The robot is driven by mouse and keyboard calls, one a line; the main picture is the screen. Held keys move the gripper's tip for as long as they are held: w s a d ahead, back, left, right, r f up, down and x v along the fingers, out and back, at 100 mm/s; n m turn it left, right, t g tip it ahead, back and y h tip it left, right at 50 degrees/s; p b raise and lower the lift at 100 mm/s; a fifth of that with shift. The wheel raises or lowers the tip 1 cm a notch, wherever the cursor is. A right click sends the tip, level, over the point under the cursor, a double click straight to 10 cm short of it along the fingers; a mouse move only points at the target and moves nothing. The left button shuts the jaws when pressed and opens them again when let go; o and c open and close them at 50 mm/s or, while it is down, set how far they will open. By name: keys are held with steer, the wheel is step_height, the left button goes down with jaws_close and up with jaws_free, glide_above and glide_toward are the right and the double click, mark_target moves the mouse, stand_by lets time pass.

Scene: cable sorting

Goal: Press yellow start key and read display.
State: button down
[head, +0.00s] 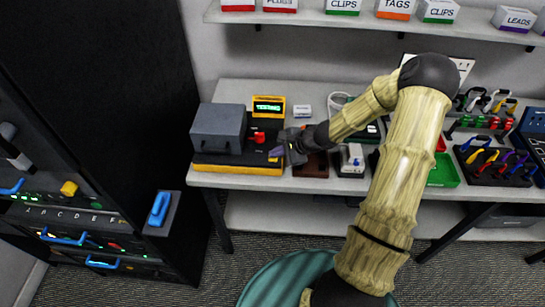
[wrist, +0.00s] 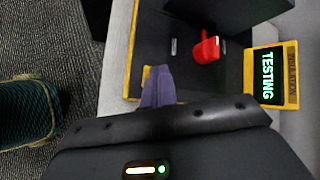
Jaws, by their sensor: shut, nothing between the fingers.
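The tester (head: 238,166) is a black unit with a yellow base edge and a grey block on its left, on the bench. Its yellow-framed display (head: 268,107) reads "TESTING" in green; it also shows sideways in the wrist view (wrist: 268,75). A red lever (wrist: 206,47) stands on the tester's top. My gripper (head: 276,152) is shut and empty at the tester's right front, with its purple fingertips (wrist: 158,88) low over the unit. A bit of yellow shows by the fingertips in the wrist view; the start key is mostly hidden, and I cannot tell whether they touch it.
A small white label block (head: 303,111) stands right of the display. Several devices, a green tray (head: 442,172) and a black rack of coloured cables (head: 495,163) lie farther right. A dark cabinet (head: 95,100) stands left; a shelf of labelled boxes runs above.

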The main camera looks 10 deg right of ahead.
mark_target(276, 158)
steer(key=shift+r+p, duration=0.45)
steer(key=shift+r, duration=0.3)
steer(key=shift+r+p, duration=1.8)
steer(key=shift+r, duration=0.8)
